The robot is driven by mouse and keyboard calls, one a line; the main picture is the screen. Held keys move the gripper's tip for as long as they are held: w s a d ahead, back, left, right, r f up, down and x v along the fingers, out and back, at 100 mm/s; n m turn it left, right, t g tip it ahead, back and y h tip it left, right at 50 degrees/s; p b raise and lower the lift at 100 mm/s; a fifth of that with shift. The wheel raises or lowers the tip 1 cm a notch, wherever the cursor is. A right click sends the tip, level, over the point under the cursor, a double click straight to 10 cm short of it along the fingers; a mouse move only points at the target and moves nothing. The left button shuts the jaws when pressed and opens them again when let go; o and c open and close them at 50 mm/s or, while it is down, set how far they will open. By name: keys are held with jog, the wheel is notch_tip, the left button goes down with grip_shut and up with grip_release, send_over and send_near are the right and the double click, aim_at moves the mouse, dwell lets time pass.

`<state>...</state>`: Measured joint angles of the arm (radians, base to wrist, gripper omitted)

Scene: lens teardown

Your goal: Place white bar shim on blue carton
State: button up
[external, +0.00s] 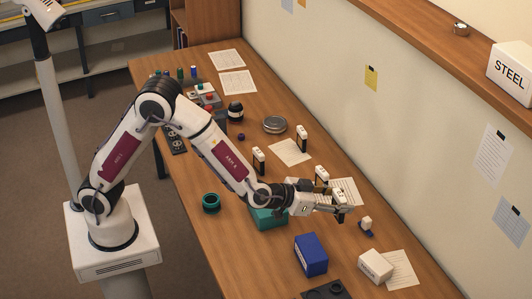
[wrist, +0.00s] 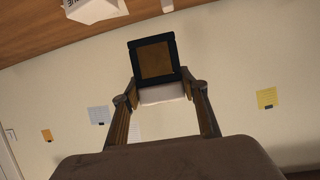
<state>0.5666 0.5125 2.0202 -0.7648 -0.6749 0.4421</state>
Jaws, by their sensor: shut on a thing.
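My gripper (external: 340,207) is held above the right part of the table, behind the blue carton in the external view. It is shut on a small white block, which I take to be the white bar shim (wrist: 163,94); it sits between both fingertips in the wrist view. A dark square frame with a brown middle (wrist: 154,60) shows just beyond the block; I cannot tell whether it is part of it. The blue carton (external: 311,256) stands upright on the table, apart from the gripper. Its top looks bare.
A teal box (external: 268,218) stands below my forearm. A white box (external: 375,265) lies right of the carton, a dark holed plate (external: 327,289) in front. Several small white-topped pieces, one here (external: 302,137), stand along the table.

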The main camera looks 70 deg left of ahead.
jog(key=s+r+y, duration=0.1)
jog(key=s, duration=0.7)
jog(key=shift+d+r+n, duration=0.35)
jog(key=shift+d+n, duration=0.05)
jog(key=shift+d, duration=0.05)
jog(key=shift+f, duration=0.1)
send_over(312, 247)
notch_tip(312, 247, down, 6)
jog(key=shift+s+f, duration=0.1)
jog(key=shift+f, duration=0.1)
dwell(0.4)
jog(key=shift+f, duration=1.75)
jog(key=shift+f, duration=0.15)
jog(key=o, duration=1.1)
